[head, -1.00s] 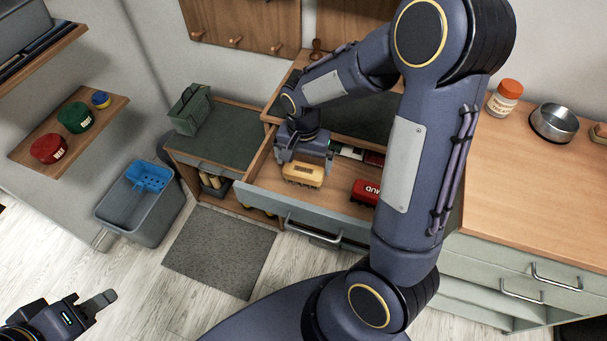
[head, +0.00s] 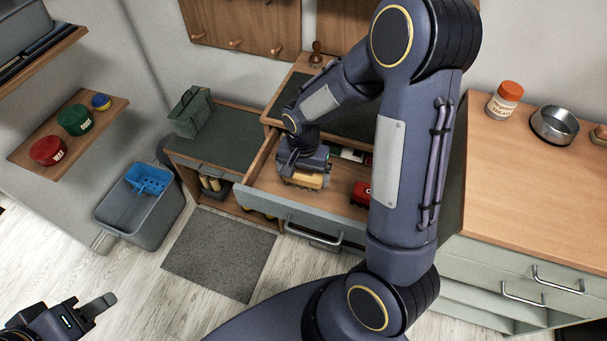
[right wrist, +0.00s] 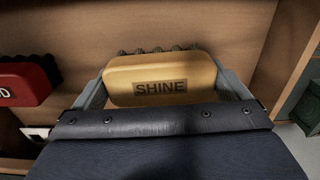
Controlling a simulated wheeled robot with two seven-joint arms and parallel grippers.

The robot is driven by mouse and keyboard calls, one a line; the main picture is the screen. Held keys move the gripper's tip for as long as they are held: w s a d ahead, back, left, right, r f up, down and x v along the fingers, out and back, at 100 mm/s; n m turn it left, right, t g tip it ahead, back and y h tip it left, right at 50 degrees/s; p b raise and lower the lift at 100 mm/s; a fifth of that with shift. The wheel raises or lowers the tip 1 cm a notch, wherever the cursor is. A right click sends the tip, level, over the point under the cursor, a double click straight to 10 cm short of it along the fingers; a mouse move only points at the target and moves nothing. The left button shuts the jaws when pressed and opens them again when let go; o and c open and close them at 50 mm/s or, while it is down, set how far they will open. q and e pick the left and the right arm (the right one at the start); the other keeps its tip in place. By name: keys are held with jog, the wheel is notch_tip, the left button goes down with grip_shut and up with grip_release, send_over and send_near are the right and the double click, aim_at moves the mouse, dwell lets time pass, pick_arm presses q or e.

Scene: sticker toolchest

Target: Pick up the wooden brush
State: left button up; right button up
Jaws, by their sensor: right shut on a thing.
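The wooden brush (head: 305,182) is a yellow block with dark bristles, in the open drawer (head: 262,195). In the right wrist view the brush (right wrist: 160,82) shows the word SHINE, with its bristles along the far edge. My right gripper (head: 302,175) is over the drawer and shut on the brush, one finger at each end of it. Whether the brush touches the drawer floor I cannot tell. My left gripper (head: 95,305) is low at the left, away from the drawer; only part of it shows.
A red block (head: 361,194) lies in the drawer to the right of the brush, partly behind my right arm. It also shows in the right wrist view (right wrist: 25,82). A grey bin (head: 140,213) and a grey mat (head: 219,252) are on the floor to the left.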

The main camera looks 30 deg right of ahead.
aim_at(303, 172)
jog(key=shift+r, duration=0.15)
jog(key=shift+r, duration=0.25)
notch_tip(303, 172, up, 2)
jog(key=shift+w+r, duration=0.1)
jog(key=shift+r, duration=0.05)
jog(key=s+r+p, duration=0.1)
jog(key=s+r, duration=0.9)
jog(key=s, duration=0.4)
jog(key=shift+a+p, duration=0.3)
jog(key=shift+s, duration=0.1)
